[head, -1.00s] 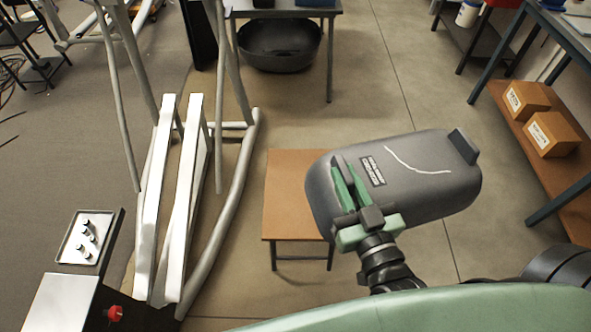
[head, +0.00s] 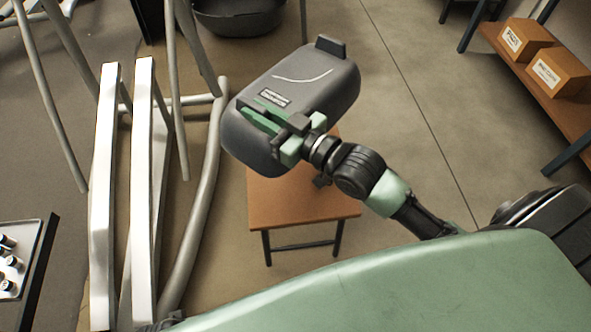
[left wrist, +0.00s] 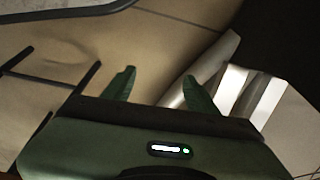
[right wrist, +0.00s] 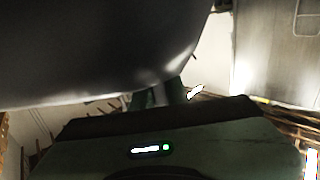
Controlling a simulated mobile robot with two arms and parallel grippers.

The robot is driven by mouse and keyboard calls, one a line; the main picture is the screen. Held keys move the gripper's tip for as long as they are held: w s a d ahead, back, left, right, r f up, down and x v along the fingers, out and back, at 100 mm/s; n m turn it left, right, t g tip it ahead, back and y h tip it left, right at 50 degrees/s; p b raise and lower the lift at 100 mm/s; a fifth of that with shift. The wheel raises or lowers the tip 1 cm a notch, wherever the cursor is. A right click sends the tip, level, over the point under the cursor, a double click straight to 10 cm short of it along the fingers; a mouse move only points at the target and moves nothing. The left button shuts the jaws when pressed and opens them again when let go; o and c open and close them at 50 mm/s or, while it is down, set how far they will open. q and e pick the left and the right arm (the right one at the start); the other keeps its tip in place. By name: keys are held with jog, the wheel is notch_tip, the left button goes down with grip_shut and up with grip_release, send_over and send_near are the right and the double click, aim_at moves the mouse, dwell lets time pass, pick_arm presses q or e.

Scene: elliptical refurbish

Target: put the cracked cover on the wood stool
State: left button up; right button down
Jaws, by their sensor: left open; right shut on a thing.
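The cracked cover (head: 315,85) is a dark grey rounded shell with a pale crack line and a small label. My right gripper (head: 268,115) is shut on its near left part and holds it above the wood stool (head: 300,200). The stool has an orange-brown square top and dark legs; the cover hides its far part in the head view. In the right wrist view the cover (right wrist: 90,45) fills the upper left. My left gripper (left wrist: 160,88) is open and empty in the left wrist view; it is not seen in the head view.
The elliptical's white rails (head: 145,180) and grey tubes stand left of the stool. A tray of small parts (head: 22,250) is at the lower left. A shelf with cardboard boxes (head: 555,70) is at the right. A dark tub (head: 250,15) lies behind. Floor right of the stool is clear.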

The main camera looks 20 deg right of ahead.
jog(key=shift+w+d+f+b, duration=0.1)
jog(key=shift+w+f+b, duration=0.15)
jog(key=shift+f, duration=0.15)
jog(key=shift+w+d+f+b, duration=0.1)
jog(key=shift+f+b, duration=0.1)
jog(key=shift+f, duration=0.15)
notch_tip(320, 180, down, 7)
jog(key=shift+f+b, duration=0.1)
jog(key=shift+b, duration=1)
pick_arm(q)
notch_tip(320, 180, up, 14)
jog(key=t+b, duration=0.1)
jog(key=b, duration=0.3)
jog(key=shift+w, duration=0.35)
pick_arm(e)
notch_tip(320, 180, down, 12)
jog(key=shift+f, duration=0.15)
pick_arm(q)
jog(key=shift+a, duration=0.1)
pick_arm(e)
jog(key=c, duration=1.5)
grip_release()
jog(key=shift+f, duration=0.15)
jog(key=shift+o, duration=0.5)
jog(key=shift+a, duration=0.1)
